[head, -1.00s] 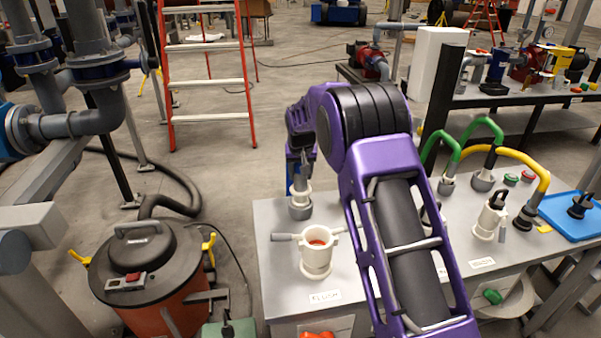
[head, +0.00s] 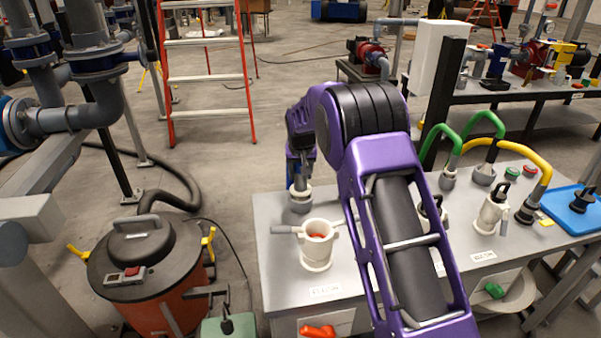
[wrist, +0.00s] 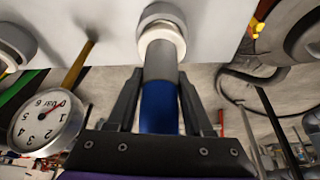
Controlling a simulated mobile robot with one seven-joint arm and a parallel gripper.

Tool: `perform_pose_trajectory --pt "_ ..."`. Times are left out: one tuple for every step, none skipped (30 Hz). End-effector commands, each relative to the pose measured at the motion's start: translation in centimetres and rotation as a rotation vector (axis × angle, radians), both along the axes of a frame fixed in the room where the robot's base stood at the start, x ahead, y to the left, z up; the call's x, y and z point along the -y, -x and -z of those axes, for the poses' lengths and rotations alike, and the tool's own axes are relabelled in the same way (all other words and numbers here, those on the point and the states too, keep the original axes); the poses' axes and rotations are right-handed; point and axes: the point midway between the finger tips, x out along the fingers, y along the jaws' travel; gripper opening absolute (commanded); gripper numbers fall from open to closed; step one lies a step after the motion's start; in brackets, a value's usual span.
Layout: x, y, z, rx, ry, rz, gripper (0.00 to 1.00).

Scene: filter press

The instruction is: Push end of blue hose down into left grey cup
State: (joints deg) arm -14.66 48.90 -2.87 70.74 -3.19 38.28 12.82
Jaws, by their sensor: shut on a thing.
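The blue hose (wrist: 159,108) has a grey end sleeve (wrist: 160,62) and stands between my fingers. My gripper (wrist: 159,76) is shut on it. The sleeve points at the left grey cup (wrist: 153,13), which has a white collar (wrist: 160,36) at its mouth. The sleeve meets the collar; how deep it sits inside is hidden. In the head view the left grey cup (head: 301,205) stands at the bench's left back edge, below my gripper, and the hose looks upright.
A white pot (head: 316,255) with side handles and something red inside stands close in front of the cup. Green hoses (head: 484,119) and a yellow hose (head: 528,160) run to cups farther right. A pressure gauge (wrist: 46,122) is at left in the wrist view.

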Motion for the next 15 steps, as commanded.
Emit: perform_pose_trajectory --pt "-0.01 -0.03 0.14 0.002 0.0 0.0 0.0" --pt "-0.01 -0.04 0.21 0.002 0.0 0.0 0.0" --pt "-0.01 -0.04 0.31 0.002 0.0 0.0 0.0" --pt "-0.01 -0.04 0.37 0.002 0.0 0.0 0.0" --pt "-0.01 -0.05 0.43 0.002 0.0 0.0 0.0" --pt "-0.01 -0.05 0.3 0.002 0.0 0.0 0.0" --pt "-0.01 -0.05 0.3 0.002 0.0 0.0 0.0" --pt "-0.01 -0.05 0.3 0.002 0.0 0.0 0.0" --pt "-0.01 -0.04 0.31 0.002 0.0 0.0 0.0" --pt "-0.01 -0.04 0.32 0.002 0.0 0.0 0.0" --pt "0.0 -0.04 0.32 0.002 0.0 0.0 0.0" --pt "0.0 -0.04 0.32 0.002 0.0 0.0 0.59" --pt "0.0 -0.04 0.32 0.002 0.0 0.0 0.64" --pt "0.0 -0.04 0.32 0.002 0.0 0.0 0.69" --pt "-0.01 -0.04 0.33 0.002 0.0 0.0 0.77"
